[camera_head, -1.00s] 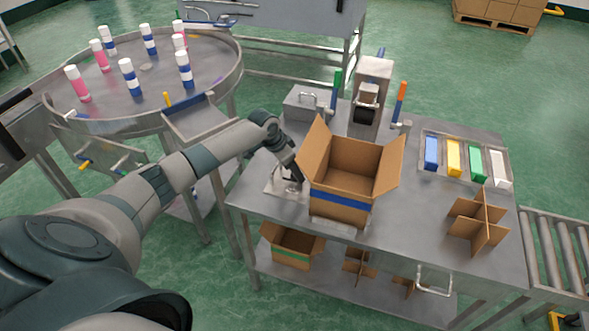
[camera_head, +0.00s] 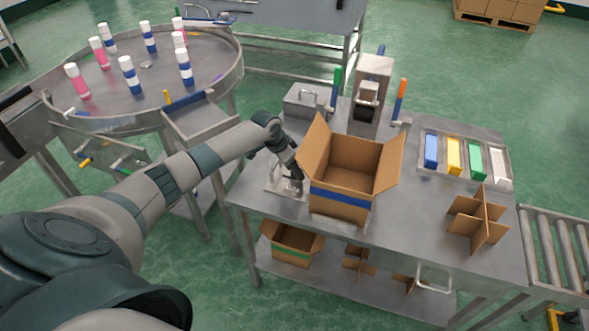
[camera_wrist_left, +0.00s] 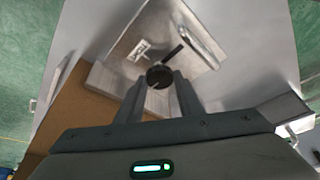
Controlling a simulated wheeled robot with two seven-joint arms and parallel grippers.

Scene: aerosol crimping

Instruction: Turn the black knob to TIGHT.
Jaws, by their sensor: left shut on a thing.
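The black knob (camera_wrist_left: 159,77) is round and sits on a metal plate (camera_wrist_left: 132,35) on the steel table. My left gripper (camera_wrist_left: 158,90) is shut on the knob, with one finger on each side of it. A dark bar extends from the knob towards the upper right in the left wrist view. In the head view my left gripper (camera_head: 294,182) reaches down just left of the open carton and largely hides the knob. My right gripper is not in view.
The open carton (camera_head: 341,200) with a blue band stands close on the gripper's right. A metal box (camera_head: 303,105) and a press (camera_head: 371,90) stand behind. A tray of coloured blocks (camera_head: 465,160) and a cardboard divider (camera_head: 478,220) are farther right.

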